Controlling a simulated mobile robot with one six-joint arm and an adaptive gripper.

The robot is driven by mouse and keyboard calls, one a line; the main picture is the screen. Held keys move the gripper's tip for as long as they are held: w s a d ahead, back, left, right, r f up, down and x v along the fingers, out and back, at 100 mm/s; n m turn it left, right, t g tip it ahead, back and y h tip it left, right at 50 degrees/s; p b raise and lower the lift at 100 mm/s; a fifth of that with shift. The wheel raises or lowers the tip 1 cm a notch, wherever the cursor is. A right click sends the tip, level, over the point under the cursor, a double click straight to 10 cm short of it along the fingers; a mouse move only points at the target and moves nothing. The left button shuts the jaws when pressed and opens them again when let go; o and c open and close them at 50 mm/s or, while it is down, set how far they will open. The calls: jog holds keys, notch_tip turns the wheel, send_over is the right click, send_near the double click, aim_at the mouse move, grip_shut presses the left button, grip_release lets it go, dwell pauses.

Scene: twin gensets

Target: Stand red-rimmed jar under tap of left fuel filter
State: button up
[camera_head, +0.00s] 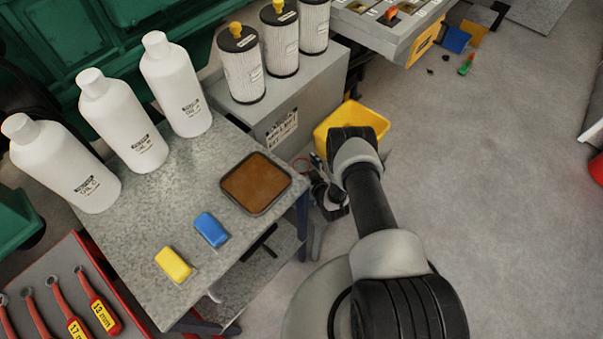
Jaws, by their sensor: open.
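The jar's body is too small and covered to make out. My gripper (318,184) is close to the ring, partly hidden by my own wrist, and is open. I cannot see anything between its fingers. No tap is clearly visible, and I cannot pick out the left fuel filter on the green genset (60,45).
A metal table (140,235) holds white bottles (120,120), a brown-filled tray (256,183), a blue block (211,230) and a yellow block (175,264). Several white filter cartridges (241,65) stand on a grey cabinet (300,95). A yellow bin (352,116) is behind my arm.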

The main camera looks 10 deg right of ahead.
jog(key=c, duration=1.3)
jog(key=shift+o, duration=0.2)
jog(key=shift+r, duration=0.1)
notch_tip(320, 180, up, 20)
jog(key=p, duration=0.8)
jog(key=shift+m+h, duration=0.5)
jog(key=shift+h, duration=0.3)
jog(key=w+r, duration=0.1)
jog(key=r, duration=0.5)
jog(key=w+r, duration=0.2)
jog(key=r, duration=0.4)
jog(key=w+r, duration=0.1)
jog(key=r, duration=0.6)
jog(key=shift+w+d, duration=0.35)
notch_tip(320, 180, up, 10)
jog(key=s, duration=0.1)
jog(key=shift+s+a+m+h, duration=0.15)
jog(key=shift+s+m+h, duration=0.2)
jog(key=shift+m+h, duration=0.05)
jog(key=s+r+h, duration=0.1)
jog(key=s+r, duration=0.4)
jog(key=r, duration=0.3)
jog(key=shift+a+r+m, duration=0.3)
jog(key=shift+r+m, duration=0.05)
jog(key=shift+m, duration=0.05)
